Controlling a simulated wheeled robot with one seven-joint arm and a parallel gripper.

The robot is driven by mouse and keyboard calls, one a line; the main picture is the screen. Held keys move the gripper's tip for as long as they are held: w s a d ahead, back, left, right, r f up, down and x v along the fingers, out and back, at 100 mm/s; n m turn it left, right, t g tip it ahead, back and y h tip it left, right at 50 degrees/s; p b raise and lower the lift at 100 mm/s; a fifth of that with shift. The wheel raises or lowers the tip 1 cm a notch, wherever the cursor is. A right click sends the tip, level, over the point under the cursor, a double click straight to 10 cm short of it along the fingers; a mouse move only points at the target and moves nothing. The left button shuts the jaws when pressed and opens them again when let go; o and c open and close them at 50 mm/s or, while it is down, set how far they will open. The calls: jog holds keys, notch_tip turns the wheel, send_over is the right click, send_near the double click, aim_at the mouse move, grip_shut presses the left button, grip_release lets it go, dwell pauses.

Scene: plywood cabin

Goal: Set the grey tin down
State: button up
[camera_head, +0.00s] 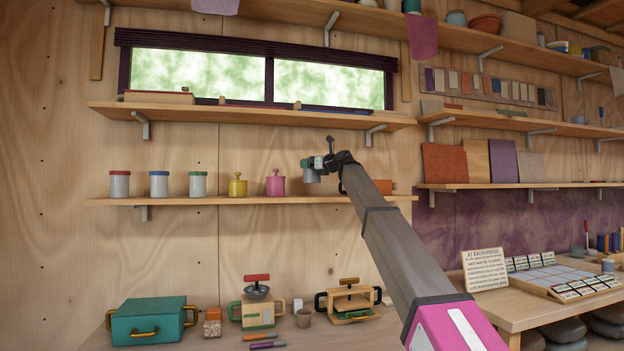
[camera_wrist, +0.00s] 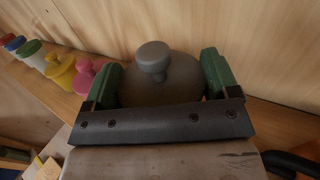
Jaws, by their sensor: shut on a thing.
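The grey tin (camera_wrist: 160,85), with a round knob on its lid, sits between the two green fingers of my gripper (camera_wrist: 162,78) in the wrist view. The fingers touch it on both sides. In the head view my gripper (camera_head: 316,163) is over the right part of the lower wall shelf (camera_head: 240,200). The grey tin (camera_head: 311,176) shows small below the fingers, partly covered by them. Its base appears a little above the shelf board. A pink tin (camera_head: 275,184) and a yellow tin (camera_head: 237,186) stand to its left.
Three grey jars with red, blue (camera_head: 159,184) and green lids stand farther left on the same shelf. An orange block (camera_head: 384,187) lies at the right, behind my arm. A higher shelf (camera_head: 260,115) runs above. The workbench below holds a teal box (camera_head: 148,322).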

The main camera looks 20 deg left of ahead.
aim_at(312, 177)
jog(key=shift+w+a+f, duration=0.1)
jog(key=shift+f, duration=1.25)
jog(key=shift+w+f, duration=0.1)
jog(key=shift+f, duration=1.2)
jog(key=o, duration=1.1)
jog(key=shift+f, duration=0.1)
jog(key=v, duration=1.2)
jog(key=shift+s, duration=0.1)
